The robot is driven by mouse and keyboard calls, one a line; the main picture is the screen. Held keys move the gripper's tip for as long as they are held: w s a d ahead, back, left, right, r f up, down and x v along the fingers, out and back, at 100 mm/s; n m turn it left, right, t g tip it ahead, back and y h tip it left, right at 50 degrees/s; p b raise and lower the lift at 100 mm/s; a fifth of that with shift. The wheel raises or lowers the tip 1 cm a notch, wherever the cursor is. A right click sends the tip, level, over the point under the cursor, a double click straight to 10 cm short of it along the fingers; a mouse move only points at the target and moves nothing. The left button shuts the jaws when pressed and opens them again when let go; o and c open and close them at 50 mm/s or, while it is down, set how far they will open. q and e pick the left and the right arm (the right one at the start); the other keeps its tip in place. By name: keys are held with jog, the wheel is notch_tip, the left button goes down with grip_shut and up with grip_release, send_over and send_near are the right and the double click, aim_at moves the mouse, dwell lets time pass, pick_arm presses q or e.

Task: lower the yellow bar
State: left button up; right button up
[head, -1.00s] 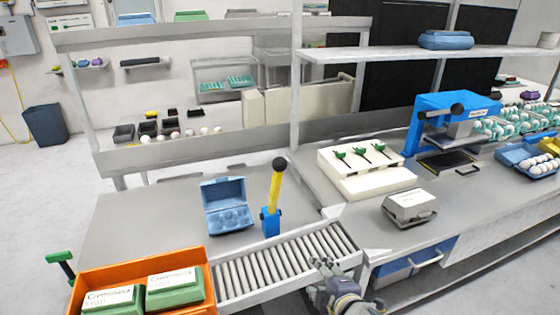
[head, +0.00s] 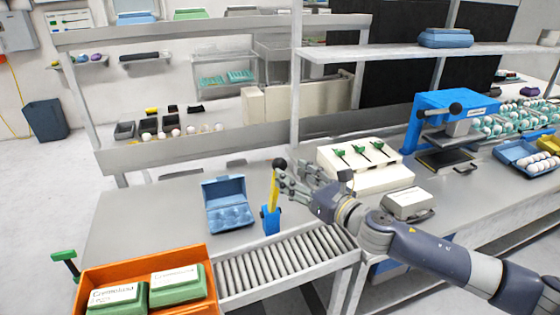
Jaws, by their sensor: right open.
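The yellow bar (head: 275,190) stands nearly upright on its blue base (head: 270,220), with a black ball (head: 279,163) at its top. It is beside the roller conveyor on the grey table. My right gripper (head: 283,180) is open with its fingers at the upper part of the bar, just below the ball. The fingers partly cover the bar's right side, and I cannot tell whether they touch it. My left gripper is not in view.
An open blue egg carton (head: 228,212) stands left of the bar. The roller conveyor (head: 285,262) runs in front, leading to an orange crate (head: 208,262) with green cartons.

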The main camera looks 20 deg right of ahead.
aim_at(284, 169)
jog(key=p+x, duration=0.1)
jog(key=x, duration=0.5)
jog(key=shift+s, duration=0.1)
grip_shut()
